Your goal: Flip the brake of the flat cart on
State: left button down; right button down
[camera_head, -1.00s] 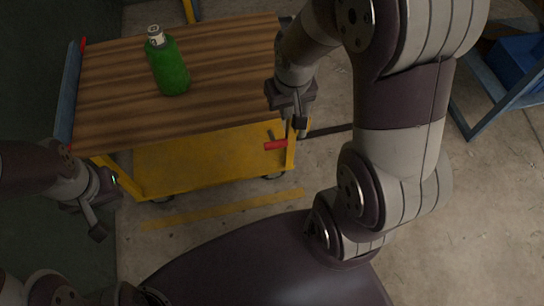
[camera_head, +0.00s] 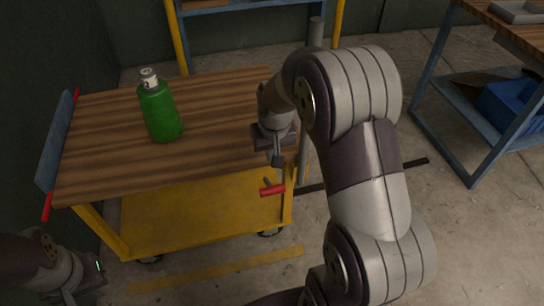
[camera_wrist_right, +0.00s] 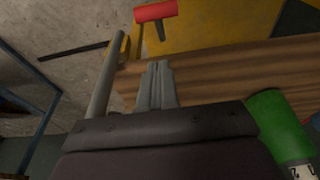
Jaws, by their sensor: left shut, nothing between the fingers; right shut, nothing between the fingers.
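The flat cart (camera_head: 200,215) has a wooden top and a yellow lower deck. Its brake is a short lever with a red handle (camera_head: 272,190) at the cart's right front corner, below the wooden top. In the right wrist view the red handle (camera_wrist_right: 155,12) lies beyond my fingertips, apart from them. My right gripper (camera_head: 277,161) is shut and empty, just above the red handle in the head view; its fingers (camera_wrist_right: 157,67) are together in the wrist view. My left gripper (camera_head: 68,297) is shut at the lower left, partly cut off by the frame.
A green bottle (camera_head: 160,112) stands on the cart's wooden top. A grey upright post (camera_head: 306,150) rises by the cart's right side, beside my right arm. A workbench with a blue bin (camera_head: 508,106) stands at the right. The floor in front is clear.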

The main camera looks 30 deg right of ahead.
jog(key=b, duration=0.2)
send_over(271, 186)
jog(key=w, duration=0.2)
jog(key=f, duration=0.6)
jog(key=shift+s+d+f, duration=0.15)
jog(key=shift+d, duration=0.2)
jog(key=f, duration=0.1)
jog(key=s+f, duration=0.1)
jog(key=f+b, duration=0.1)
jog(key=shift+s+a, duration=0.2)
jog(key=shift+s, duration=0.1)
jog(key=shift+s+f, duration=0.2)
